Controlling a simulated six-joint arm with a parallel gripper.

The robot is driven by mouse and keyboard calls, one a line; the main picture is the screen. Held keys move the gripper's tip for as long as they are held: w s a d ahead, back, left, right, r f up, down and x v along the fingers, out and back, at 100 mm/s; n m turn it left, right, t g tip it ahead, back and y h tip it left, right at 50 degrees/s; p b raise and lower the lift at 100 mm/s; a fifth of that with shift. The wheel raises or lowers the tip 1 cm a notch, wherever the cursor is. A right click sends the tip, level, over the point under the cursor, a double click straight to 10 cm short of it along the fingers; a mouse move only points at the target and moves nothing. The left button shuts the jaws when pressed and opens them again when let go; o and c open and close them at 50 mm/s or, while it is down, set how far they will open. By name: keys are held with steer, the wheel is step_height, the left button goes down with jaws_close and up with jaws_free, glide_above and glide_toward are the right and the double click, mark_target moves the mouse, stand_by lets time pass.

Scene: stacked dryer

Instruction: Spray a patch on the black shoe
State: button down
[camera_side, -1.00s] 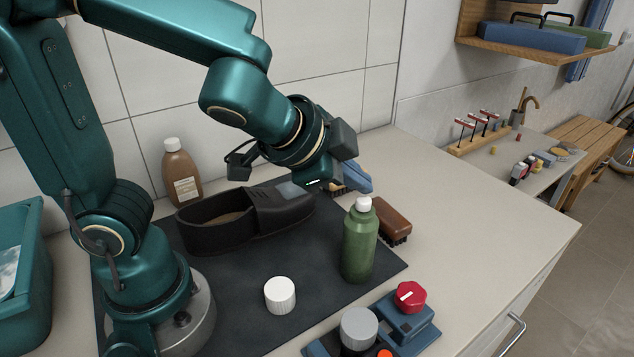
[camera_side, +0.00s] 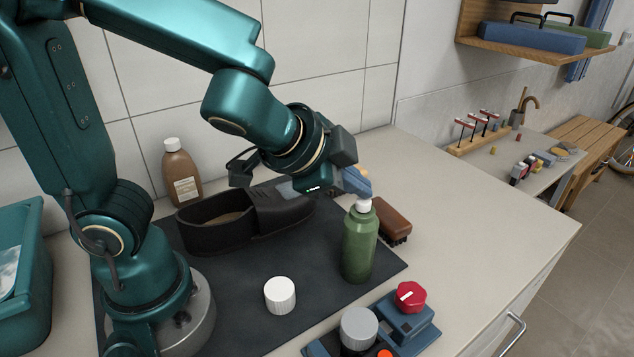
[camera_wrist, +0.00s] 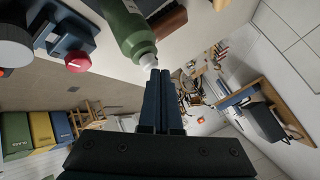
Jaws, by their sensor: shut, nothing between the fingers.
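The black shoe (camera_side: 237,222) lies on the dark mat (camera_side: 240,275), its toe partly behind my gripper in the side view. A green spray bottle (camera_side: 360,245) with a white top (camera_side: 363,205) stands upright on the mat to the right of the shoe. My gripper (camera_side: 362,190) is shut with its blue fingers at the bottle's white top. In the wrist view my gripper (camera_wrist: 162,78) has its fingertips together, right by the white nozzle (camera_wrist: 149,61) of the green bottle (camera_wrist: 130,30). I cannot tell whether they touch it.
A brown bottle (camera_side: 182,178) stands behind the shoe. A brown brush (camera_side: 394,222) lies right of the green bottle. A white cap (camera_side: 280,295) stands on the mat. A blue device with a red knob (camera_side: 411,297) sits at the front. The counter to the right is clear.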

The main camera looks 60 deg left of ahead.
mark_target(354, 211)
steer(key=shift+r, duration=0.85)
step_height(354, 211, up, 6)
stand_by(0.7)
stand_by(0.4)
steer(key=shift+a, duration=0.15)
steer(key=s+a+f+n+g, duration=0.1)
steer(key=s+a+f+n, duration=0.1)
steer(key=s+a+n, duration=0.35)
steer(key=s+d+f+n+g+h, duration=0.1)
steer(key=s+d+f+n+g, duration=0.1)
steer(key=s+f, duration=0.3)
steer(key=shift+s+f+g, duration=0.3)
steer(key=shift+s+f, duration=0.05)
steer(key=shift+s, duration=0.6)
